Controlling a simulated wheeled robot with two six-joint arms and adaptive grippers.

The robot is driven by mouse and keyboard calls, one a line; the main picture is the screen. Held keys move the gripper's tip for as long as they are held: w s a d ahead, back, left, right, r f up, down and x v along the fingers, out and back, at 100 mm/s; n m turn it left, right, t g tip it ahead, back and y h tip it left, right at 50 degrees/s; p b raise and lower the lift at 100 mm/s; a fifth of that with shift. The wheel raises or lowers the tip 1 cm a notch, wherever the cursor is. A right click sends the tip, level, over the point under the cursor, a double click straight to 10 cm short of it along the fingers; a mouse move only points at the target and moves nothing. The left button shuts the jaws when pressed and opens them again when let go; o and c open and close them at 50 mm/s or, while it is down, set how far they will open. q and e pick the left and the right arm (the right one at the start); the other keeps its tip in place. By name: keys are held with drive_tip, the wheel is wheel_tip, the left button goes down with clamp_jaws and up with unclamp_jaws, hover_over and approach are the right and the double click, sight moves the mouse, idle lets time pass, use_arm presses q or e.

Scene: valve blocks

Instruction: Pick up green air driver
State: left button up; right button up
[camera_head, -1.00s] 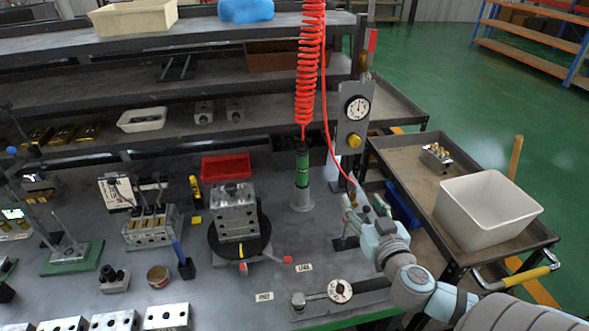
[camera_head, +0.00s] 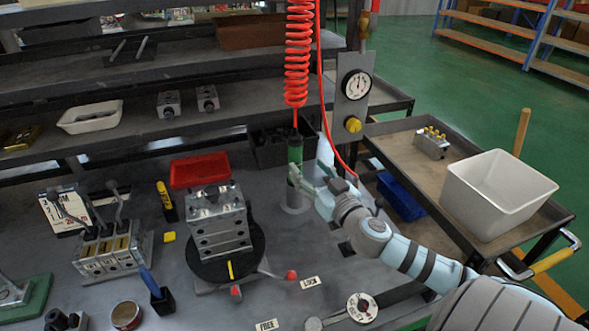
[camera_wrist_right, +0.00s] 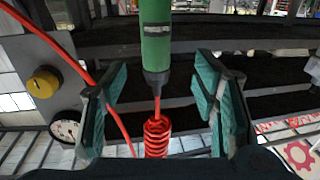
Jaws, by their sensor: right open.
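The green air driver (camera_head: 295,150) hangs upright below a red coiled hose (camera_head: 297,60), over a grey cylindrical holder (camera_head: 294,198) on the bench. My right gripper (camera_head: 306,170) is beside the driver, coming from the right, and partly covers its lower part. In the right wrist view the green driver (camera_wrist_right: 156,38) appears upside down, with its hose end between the two spread teal fingers of the gripper (camera_wrist_right: 160,92). No finger visibly touches it. My left gripper is not in view.
A gauge panel with a yellow knob (camera_head: 353,100) stands just behind and right of the driver. A valve block (camera_head: 218,225) sits on a round black turntable at left. A red tray (camera_head: 199,170) lies behind it. A white bin (camera_head: 499,195) is on the cart at right.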

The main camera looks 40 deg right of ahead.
sight(299, 156)
drive_tip(key=w, duration=0.2)
drive_tip(key=w+d+p, duration=0.1)
drive_tip(key=w, duration=0.2)
drive_tip(key=w+d, duration=0.1)
drive_tip(key=w, duration=0.2)
drive_tip(key=shift+w+p, duration=0.2)
drive_tip(key=shift+p, duration=0.1)
drive_tip(key=shift+w+f, duration=0.15)
drive_tip(key=shift+w, duration=0.05)
clamp_jaws()
